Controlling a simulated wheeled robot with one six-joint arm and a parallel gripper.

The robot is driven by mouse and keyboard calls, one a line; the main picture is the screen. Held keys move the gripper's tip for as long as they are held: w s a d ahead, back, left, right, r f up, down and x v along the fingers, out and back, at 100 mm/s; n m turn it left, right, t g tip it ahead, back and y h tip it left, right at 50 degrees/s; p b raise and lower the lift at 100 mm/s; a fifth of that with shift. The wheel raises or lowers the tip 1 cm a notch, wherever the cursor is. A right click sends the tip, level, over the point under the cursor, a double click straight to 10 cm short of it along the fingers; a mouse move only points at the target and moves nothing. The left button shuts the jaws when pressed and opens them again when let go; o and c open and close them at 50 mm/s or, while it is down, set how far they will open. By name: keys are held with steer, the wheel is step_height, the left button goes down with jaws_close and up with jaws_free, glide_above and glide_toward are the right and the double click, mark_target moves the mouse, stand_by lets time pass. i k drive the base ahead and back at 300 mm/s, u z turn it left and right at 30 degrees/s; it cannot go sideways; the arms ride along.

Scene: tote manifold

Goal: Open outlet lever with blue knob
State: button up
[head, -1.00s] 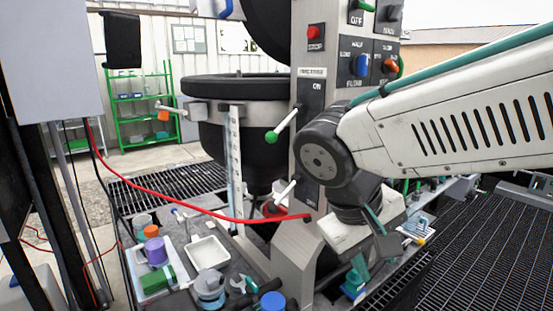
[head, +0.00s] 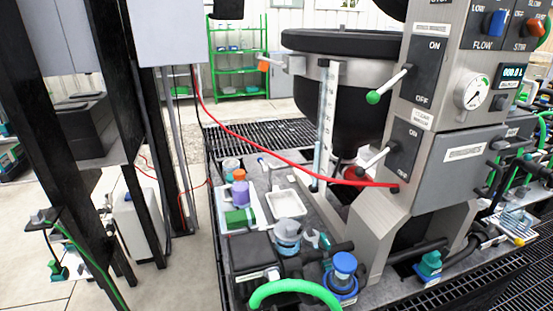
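No lever with a clearly blue knob shows in the head view now. A lever with a green knob (head: 373,97) sits on the upper ON/OFF plate of the grey column (head: 400,205). A second lever with a white handle (head: 374,160) sits on the lower ON/OFF plate; its knob colour is hard to tell. A lever with an orange knob (head: 263,66) is at the left of the black vessel (head: 345,85). A blue FLOW dial (head: 494,24) is on the upper panel, and a blue-capped fitting (head: 344,264) stands low in front. My gripper is out of view.
A red hose (head: 270,150) runs across to the column. The bench holds a white tray (head: 286,204), a purple jar (head: 240,194) and small parts. A green hose (head: 290,287) curves in front. Black posts (head: 55,130) stand at left. Concrete floor is open between posts and bench.

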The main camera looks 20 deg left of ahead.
mark_target(265, 169)
steer(key=u, duration=3.05)
steer(key=i, duration=2.35)
steer(key=z, duration=2.5)
